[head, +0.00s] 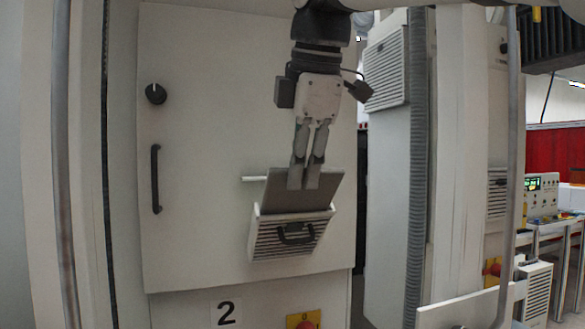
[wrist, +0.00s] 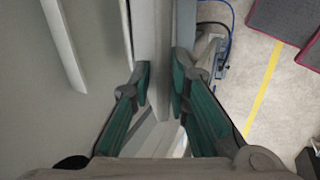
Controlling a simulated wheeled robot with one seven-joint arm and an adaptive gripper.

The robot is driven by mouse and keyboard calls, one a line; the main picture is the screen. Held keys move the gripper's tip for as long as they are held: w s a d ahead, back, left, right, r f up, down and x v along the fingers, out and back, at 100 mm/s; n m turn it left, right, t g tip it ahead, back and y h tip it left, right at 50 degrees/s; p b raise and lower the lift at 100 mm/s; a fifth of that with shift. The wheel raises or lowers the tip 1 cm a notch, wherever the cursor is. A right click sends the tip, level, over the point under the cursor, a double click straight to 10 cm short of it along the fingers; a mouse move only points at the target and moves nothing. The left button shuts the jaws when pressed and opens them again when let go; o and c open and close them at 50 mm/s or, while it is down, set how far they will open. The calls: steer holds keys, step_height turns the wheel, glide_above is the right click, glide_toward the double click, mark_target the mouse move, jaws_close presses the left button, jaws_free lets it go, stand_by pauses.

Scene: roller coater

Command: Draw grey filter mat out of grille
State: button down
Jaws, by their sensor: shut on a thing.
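The grey filter mat (head: 329,188) is a flat dark grey sheet. It stands up tilted, rising above the top of the louvred white grille (head: 262,243) on the cabinet door; its lower part is hidden behind the grille front. My gripper (head: 304,184) reaches down from above and is shut on the mat's upper part. In the wrist view, my gripper's two green-lined fingers (wrist: 160,88) press on either side of the mat (wrist: 157,100), seen nearly edge-on.
The grille has a black handle (head: 296,234). The cabinet door (head: 210,120) carries a black knob (head: 156,94) and a long handle (head: 155,180). A ribbed hose (head: 417,150) runs down to the right. Space above the mat is taken by my arm.

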steer(key=shift+s+d+r+p, duration=0.2)
steer(key=shift+s+r+p, duration=0.35)
steer(key=shift+s+r, duration=0.2)
steer(key=shift+s+d+r+p, duration=0.15)
steer(key=shift+s+r+p, duration=0.45)
steer(key=shift+r, duration=0.2)
steer(key=shift+s, duration=0.1)
steer(key=s+d+r+p, duration=0.1)
steer(key=s+d+r, duration=0.1)
steer(key=s, duration=0.5)
steer(key=shift+s+d+p, duration=0.15)
steer(key=shift+s+p, duration=0.15)
steer(key=shift+p, duration=0.1)
stand_by(0.5)
stand_by(0.4)
